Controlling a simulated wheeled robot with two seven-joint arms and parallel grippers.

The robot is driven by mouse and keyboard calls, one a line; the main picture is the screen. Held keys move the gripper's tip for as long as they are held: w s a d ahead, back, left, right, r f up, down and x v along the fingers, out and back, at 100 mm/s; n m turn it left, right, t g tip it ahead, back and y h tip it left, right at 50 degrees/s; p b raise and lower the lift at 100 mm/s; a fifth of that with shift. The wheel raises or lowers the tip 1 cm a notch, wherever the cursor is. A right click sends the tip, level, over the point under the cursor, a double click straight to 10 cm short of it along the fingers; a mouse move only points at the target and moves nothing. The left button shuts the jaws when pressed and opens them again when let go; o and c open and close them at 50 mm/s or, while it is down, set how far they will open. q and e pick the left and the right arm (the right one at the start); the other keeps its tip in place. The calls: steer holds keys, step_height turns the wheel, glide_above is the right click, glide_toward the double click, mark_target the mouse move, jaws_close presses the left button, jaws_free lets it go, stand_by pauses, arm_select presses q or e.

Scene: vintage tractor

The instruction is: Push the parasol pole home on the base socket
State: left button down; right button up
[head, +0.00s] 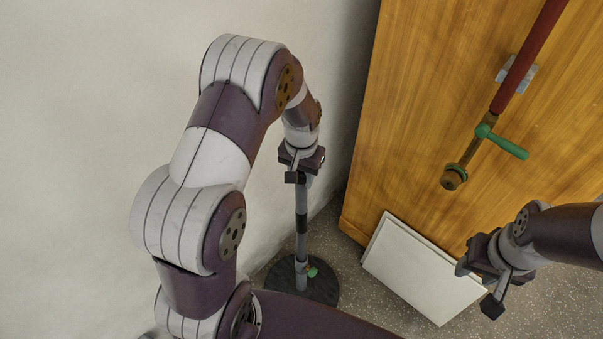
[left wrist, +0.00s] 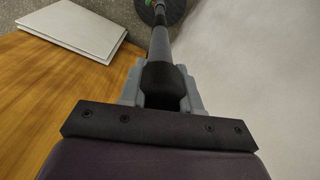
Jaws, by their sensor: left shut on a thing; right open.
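The parasol pole (head: 302,208), grey with a black band, stands about upright over a dark round base (head: 322,289). My left gripper (head: 302,172) is shut on its top end from above. In the left wrist view the pole (left wrist: 158,44) runs from between the fingers (left wrist: 160,90) to the base (left wrist: 172,16). The base socket (head: 301,266) is a short grey collar with a green knob (head: 312,272). The pole's lower end meets the socket; how deep it sits I cannot tell. My right gripper (head: 481,283) is open and empty, well right of the pole.
A white wall (head: 80,120) rises close on the left. An orange wooden panel (head: 420,110) stands on the right, with a red rod (head: 525,60) and green handle (head: 508,146) on it. A white board (head: 420,270) lies low between base and right gripper. Speckled floor surrounds the base.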

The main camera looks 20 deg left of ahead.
arm_select(q)
steer(key=shift+f+b, duration=0.9)
steer(key=shift+f, duration=0.6)
steer(key=c, duration=0.7)
jaws_free()
